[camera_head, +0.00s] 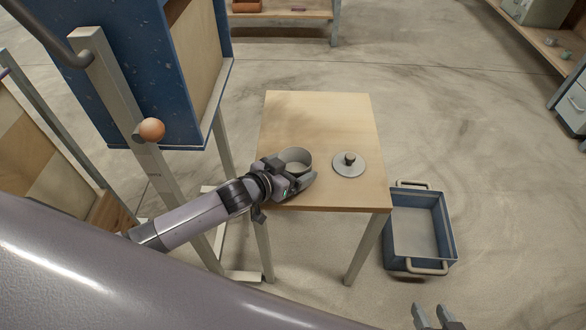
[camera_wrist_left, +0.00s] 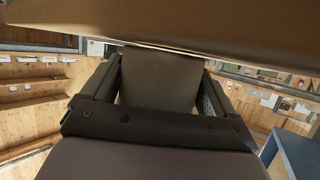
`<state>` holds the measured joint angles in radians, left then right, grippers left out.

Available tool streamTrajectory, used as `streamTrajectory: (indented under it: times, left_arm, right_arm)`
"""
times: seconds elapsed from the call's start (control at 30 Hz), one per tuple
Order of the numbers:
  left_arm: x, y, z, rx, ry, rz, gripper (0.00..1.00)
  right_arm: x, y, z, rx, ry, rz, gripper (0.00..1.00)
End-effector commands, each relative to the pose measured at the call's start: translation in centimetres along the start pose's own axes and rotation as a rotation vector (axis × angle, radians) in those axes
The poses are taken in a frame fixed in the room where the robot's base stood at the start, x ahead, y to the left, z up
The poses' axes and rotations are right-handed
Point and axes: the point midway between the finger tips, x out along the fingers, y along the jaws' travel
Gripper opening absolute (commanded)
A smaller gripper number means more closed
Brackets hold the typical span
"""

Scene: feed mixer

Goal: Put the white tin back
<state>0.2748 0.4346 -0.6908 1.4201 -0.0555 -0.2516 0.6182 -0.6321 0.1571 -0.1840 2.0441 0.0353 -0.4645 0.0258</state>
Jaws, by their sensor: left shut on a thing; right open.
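The white tin (camera_head: 296,154), round and looking pale grey, is at the near left part of the small wooden table (camera_head: 320,115). My left gripper (camera_head: 296,174) is shut on its near side. I cannot tell whether the tin's base touches the tabletop. In the left wrist view, a plain grey surface (camera_wrist_left: 160,82), likely the tin's wall, fills the space between my left fingers (camera_wrist_left: 158,95). A round grey lid-like disc (camera_head: 344,169) with a dark knob lies on the table to the right of the tin. My right gripper (camera_head: 437,318) is open and empty at the bottom edge.
A blue mixer cabinet (camera_head: 100,95) on a frame, with an orange-brown ball knob (camera_head: 152,130), stands left of the table. A blue crate (camera_head: 453,235) with handles is on the floor at the right. Shelves stand further back. The far half of the tabletop is clear.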

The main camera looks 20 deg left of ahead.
Motion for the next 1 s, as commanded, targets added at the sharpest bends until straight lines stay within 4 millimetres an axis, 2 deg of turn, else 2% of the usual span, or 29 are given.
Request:
streamTrajectory:
  times: [0.13, 0.17, 0.2, 0.57, 0.67, 1.0]
  left_arm:
    - [0.1, 0.0, 0.3, -0.001, 0.001, 0.0, 0.53]
    - [0.1, 0.0, 0.3, -0.001, 0.0, 0.001, 0.91]
    - [0.1, 0.0, 0.3, -0.001, 0.001, 0.001, 1.0]
    - [-0.4, 0.0, 0.0, 0.0, -0.001, 0.0, 1.0]
    - [-1.5, 0.0, 0.0, -0.001, -0.002, 0.001, 1.0]
    - [-7.4, 0.0, 0.0, -0.001, -0.003, 0.0, 1.0]
  right_arm:
    - [0.2, 0.0, 0.2, 0.002, 0.001, 0.0, 0.43]
    - [0.1, -0.1, 0.2, 0.003, 0.001, 0.0, 0.43]
    - [0.1, -0.1, 0.1, 0.004, 0.001, 0.0, 0.43]
    - [-0.1, -0.2, -0.1, 0.007, 0.001, 0.0, 0.43]
    - [-0.4, -0.2, -0.3, 0.008, -0.001, 0.0, 0.43]
    - [-1.3, -0.3, -1.3, 0.008, -0.005, -0.001, 0.43]
